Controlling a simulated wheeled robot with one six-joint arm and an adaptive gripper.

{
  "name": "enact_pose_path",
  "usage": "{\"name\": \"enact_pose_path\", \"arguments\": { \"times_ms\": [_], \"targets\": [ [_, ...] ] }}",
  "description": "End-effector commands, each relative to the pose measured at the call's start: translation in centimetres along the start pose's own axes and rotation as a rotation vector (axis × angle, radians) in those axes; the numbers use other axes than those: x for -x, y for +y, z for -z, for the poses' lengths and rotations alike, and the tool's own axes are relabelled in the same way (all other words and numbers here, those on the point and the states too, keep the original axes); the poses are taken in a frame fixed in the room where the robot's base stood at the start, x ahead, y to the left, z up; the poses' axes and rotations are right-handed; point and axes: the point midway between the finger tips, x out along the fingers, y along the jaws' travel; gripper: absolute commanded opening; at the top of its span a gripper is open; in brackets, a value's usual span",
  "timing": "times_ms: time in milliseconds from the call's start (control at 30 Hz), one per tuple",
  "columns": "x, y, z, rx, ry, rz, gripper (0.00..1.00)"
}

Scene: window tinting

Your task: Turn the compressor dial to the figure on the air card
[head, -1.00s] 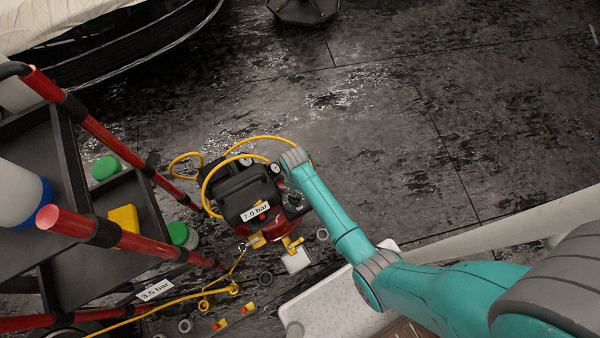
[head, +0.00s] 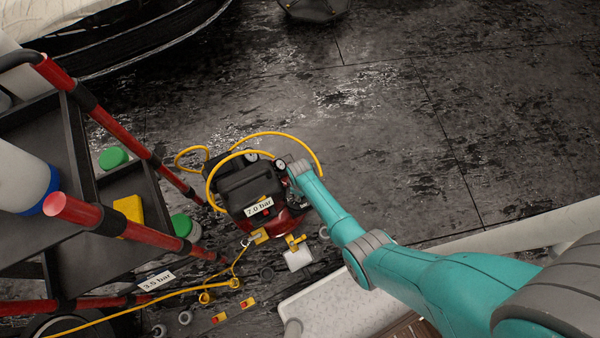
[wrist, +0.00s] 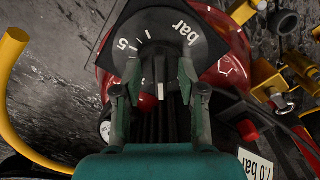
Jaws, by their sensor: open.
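The red and black compressor (head: 285,222) stands on the dark floor, a yellow hose looped around it. Its dial (wrist: 200,48) shows in the wrist view as a dark round face with white ticks, a "5" and "bar". My gripper (wrist: 158,78) is open, its two fingers on either side of a raised pointed knob at the dial's middle. I cannot tell whether they touch it. Part of the scale is hidden. A card reading "7.0 bar" (head: 259,207) is on the compressor. Another card reading "3.5 bar" (head: 157,281) is lower left.
A red-framed cart (head: 110,255) with dark shelves stands close on the left, holding a white tub, a yellow block and green-lidded jars. Small fittings and a yellow hose (head: 150,302) lie in front of the compressor.

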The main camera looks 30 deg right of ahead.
Motion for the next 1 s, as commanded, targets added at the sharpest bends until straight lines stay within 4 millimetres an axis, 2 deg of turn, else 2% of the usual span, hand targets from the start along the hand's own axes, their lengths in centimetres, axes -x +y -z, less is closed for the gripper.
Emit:
{"name": "enact_pose_path", "arguments": {
  "times_ms": [200,233,367,400,767,1000],
  "targets": [
    [-0.03,-0.02,-0.02,0.0,0.0,0.0,0.41],
    [-0.03,-0.02,-0.02,0.0,0.0,0.0,0.36],
    [-0.03,-0.02,-0.03,0.0,0.0,0.0,0.03],
    [-0.03,-0.03,-0.03,0.0,0.0,0.0,0.0],
    [-0.05,-0.05,-0.04,-0.026,-0.001,0.001,0.0],
    [-0.09,-0.12,-0.03,-0.146,-0.001,0.001,0.0]
  ]
}}
